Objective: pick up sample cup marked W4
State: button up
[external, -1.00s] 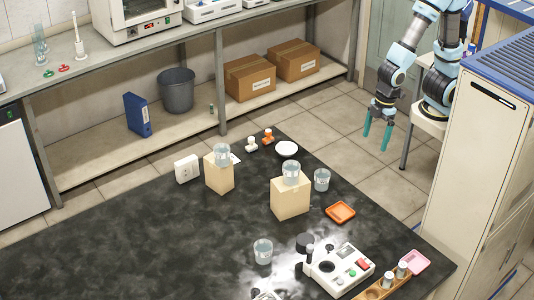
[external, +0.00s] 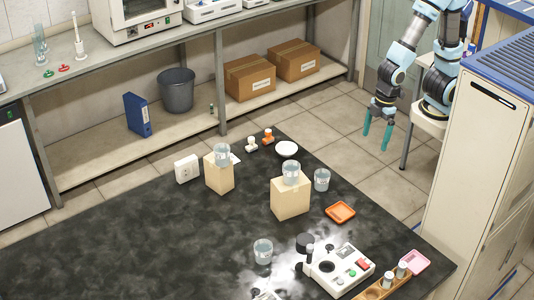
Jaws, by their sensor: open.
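Several clear sample cups are on the black bench. One cup (external: 222,154) stands on a wooden block at the left, and another cup (external: 291,173) stands on a second wooden block in the middle. A third cup (external: 322,180) stands on the bench right of that block. A further cup (external: 263,251) stands nearer the front. The markings are too small to read, so I cannot tell which is W4. My gripper (external: 377,136) hangs with its teal fingers pointing down, open and empty, beyond the bench's far right edge and apart from all cups.
The wooden blocks (external: 290,199) and (external: 220,178) raise two cups. An orange tray (external: 340,212), a white dish (external: 286,149), a white instrument (external: 338,271) and a wooden vial rack (external: 375,292) are on the bench. A tall white cabinet (external: 478,140) stands right. The bench's left part is clear.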

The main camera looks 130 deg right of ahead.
notch_tip(320, 180, up, 5)
jog(key=w+d+f+n+t+h+b, duration=0.1)
jog(key=w+f+t+b, duration=0.15)
jog(key=w+b, duration=0.65)
jog(key=w+d+f+n+t+b, duration=0.1)
jog(key=w+f+t+b, duration=0.2)
jog(key=w, duration=1.3)
jog(key=w+a+r+n+t+y+b, duration=0.1)
jog(key=w+r+t+y+b, duration=0.2)
jog(key=w, duration=0.4)
jog(key=w+a+r+n+t+y+b, duration=0.1)
jog(key=w+r+t+b, duration=0.15)
jog(key=w+b, duration=0.4)
notch_tip(320, 180, down, 2)
jog(key=w+p, duration=0.1)
jog(key=p, duration=0.2)
send_near(258, 257)
jog(key=shift+f+t, duration=0.3)
jog(key=shift+f, duration=0.35)
jog(key=shift+x, duration=0.95)
jog(key=shift+p+x, duration=1.05)
jog(key=shift+x, duration=1.75)
jog(key=shift+d, duration=0.2)
jog(key=shift+c, duration=0.2)
